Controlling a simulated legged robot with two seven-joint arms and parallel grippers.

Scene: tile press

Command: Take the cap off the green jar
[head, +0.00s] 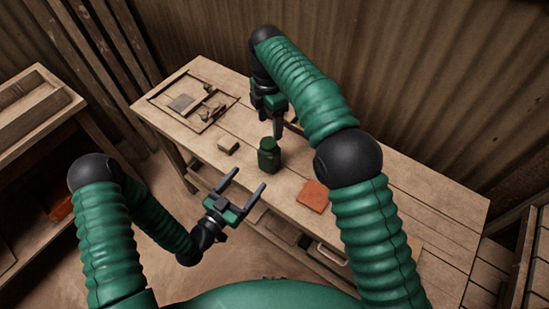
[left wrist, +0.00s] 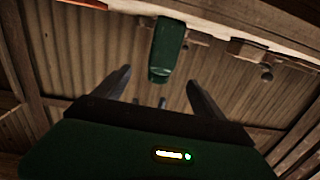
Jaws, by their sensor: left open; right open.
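The green jar (head: 268,160) stands upright on the wooden table, with its darker cap (head: 267,143) on top. In the left wrist view the jar (left wrist: 168,40) appears upside down, ahead of and between the fingers. My left gripper (head: 246,183) is open and empty, in front of the jar at the table's near edge, its fingers pointing toward the jar without touching it. Its fingers also show in the left wrist view (left wrist: 161,88). My right gripper (head: 275,124) points down just behind the jar; it looks empty and apart from the jar.
A small wooden block (head: 228,147) lies left of the jar, and an orange tile (head: 313,196) lies to its right. A wooden frame with small parts (head: 190,104) is at the table's far left. A drawer handle (head: 331,256) juts from the front. A corrugated wall stands behind.

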